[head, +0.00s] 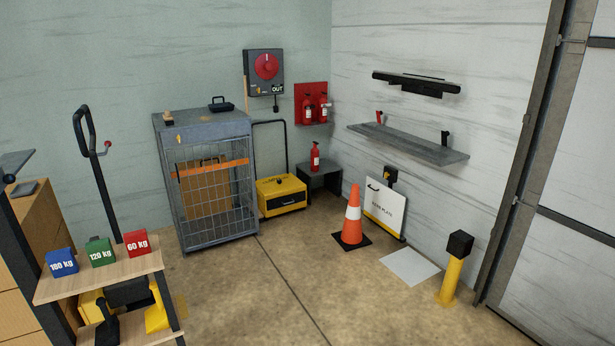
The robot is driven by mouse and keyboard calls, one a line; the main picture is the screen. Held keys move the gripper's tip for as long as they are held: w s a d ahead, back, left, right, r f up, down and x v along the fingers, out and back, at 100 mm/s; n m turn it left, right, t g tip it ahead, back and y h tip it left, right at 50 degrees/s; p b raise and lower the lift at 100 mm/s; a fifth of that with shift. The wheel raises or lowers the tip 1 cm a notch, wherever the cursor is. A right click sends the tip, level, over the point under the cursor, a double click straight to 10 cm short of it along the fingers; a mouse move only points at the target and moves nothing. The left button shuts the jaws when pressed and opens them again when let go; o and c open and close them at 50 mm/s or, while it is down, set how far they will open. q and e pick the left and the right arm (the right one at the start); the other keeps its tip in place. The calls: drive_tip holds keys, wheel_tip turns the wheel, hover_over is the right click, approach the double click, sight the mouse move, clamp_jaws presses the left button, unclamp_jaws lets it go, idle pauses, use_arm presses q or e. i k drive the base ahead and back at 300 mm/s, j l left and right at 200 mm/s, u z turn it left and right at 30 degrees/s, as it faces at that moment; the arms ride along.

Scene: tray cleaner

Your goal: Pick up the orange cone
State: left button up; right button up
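The orange cone (353,218) stands upright on the floor near the right wall. It has a white band around its middle and a flat black square base. It is just left of a white sign board (385,210) that leans by the wall. Neither of my grippers shows in the head view.
A grey wire cage (215,210) and a yellow wheeled box (281,195) stand at the back. A yellow post (453,272) with a black top is at the right. A wooden table (95,275) with weights is at the left. The middle floor is clear.

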sight(352, 237)
drive_tip(key=i+u, duration=0.15)
drive_tip(key=i, duration=1.95)
drive_tip(key=i+z, duration=0.1)
drive_tip(key=i, duration=0.45)
drive_tip(key=i+j, duration=0.1)
drive_tip(key=i, duration=0.5)
drive_tip(key=i+j+z, duration=0.15)
drive_tip(key=i, duration=0.95)
drive_tip(key=j+z, duration=0.05)
